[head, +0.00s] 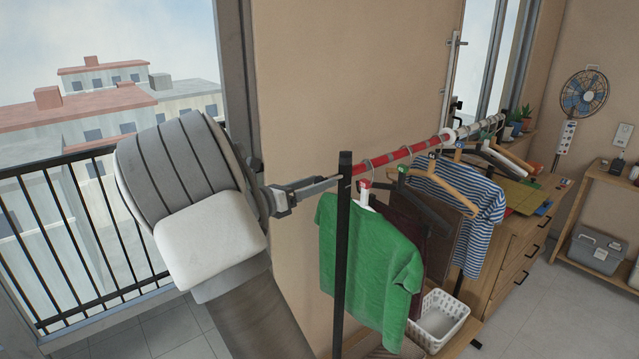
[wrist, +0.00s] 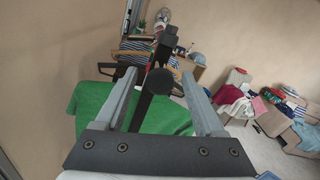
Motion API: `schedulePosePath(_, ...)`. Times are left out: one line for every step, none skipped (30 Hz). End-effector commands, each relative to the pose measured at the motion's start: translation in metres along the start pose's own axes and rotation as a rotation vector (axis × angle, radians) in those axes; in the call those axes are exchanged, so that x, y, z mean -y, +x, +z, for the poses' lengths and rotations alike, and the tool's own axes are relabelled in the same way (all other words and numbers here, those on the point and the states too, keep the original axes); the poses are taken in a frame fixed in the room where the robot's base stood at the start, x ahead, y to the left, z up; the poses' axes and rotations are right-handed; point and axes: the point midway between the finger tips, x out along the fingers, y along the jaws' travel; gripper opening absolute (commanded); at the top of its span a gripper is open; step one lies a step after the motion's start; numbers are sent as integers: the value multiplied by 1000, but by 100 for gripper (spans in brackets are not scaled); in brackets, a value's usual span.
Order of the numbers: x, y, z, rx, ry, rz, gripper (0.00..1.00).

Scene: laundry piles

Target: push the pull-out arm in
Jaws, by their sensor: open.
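The clothes rail, with a red section (head: 400,154) and a pale grey section towards the far end, runs from the near black post (head: 345,250) to the back right. I take the red section to be part of the pull-out arm; how far it is out is unclear. My gripper (head: 328,182) is at the rail's near end, beside the top of the post. In the wrist view my gripper (wrist: 158,74) is open, with a round black end cap (wrist: 160,82) showing between its fingers. I cannot tell whether anything touches the cap.
A green shirt (head: 370,265), a striped shirt (head: 455,205) and other clothes hang from the rail. A white basket (head: 440,318) stands below. A wooden dresser (head: 510,250) is at the far end. A balcony railing (head: 85,235) is left; the wall (head: 320,90) runs behind the rail.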

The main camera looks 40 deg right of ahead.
Motion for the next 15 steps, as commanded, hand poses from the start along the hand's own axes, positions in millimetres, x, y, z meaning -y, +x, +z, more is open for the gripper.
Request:
schedulePosePath(-1, -9, -1, 0, 1, 3, 71)
schedulePosePath(-1, -15, -1, 0, 1, 4, 71)
schedulePosePath(-1, -24, -1, 0, 1, 5, 71)
schedulePosePath(-1, -31, -1, 0, 1, 5, 71)
schedulePosePath(-2, -38, -2, 0, 1, 6, 71)
schedulePosePath(-1, -48, -2, 1, 0, 6, 71)
schedulePosePath(-2, -56, -2, 0, 0, 7, 71)
schedulePosePath(-1, -63, -2, 0, 0, 5, 71)
schedulePosePath(-1, -73, -1, 1, 0, 6, 71)
schedulePosePath(-1, -81, -1, 1, 1, 5, 71)
schedulePosePath(-1, -88, -2, 0, 1, 6, 71)
schedulePosePath(-1, -98, -1, 1, 1, 5, 71)
schedulePosePath(-1, -105, -1, 0, 1, 5, 71)
schedulePosePath(-1, -112, -1, 0, 1, 4, 71)
schedulePosePath(-1, -120, -1, 1, 1, 4, 71)
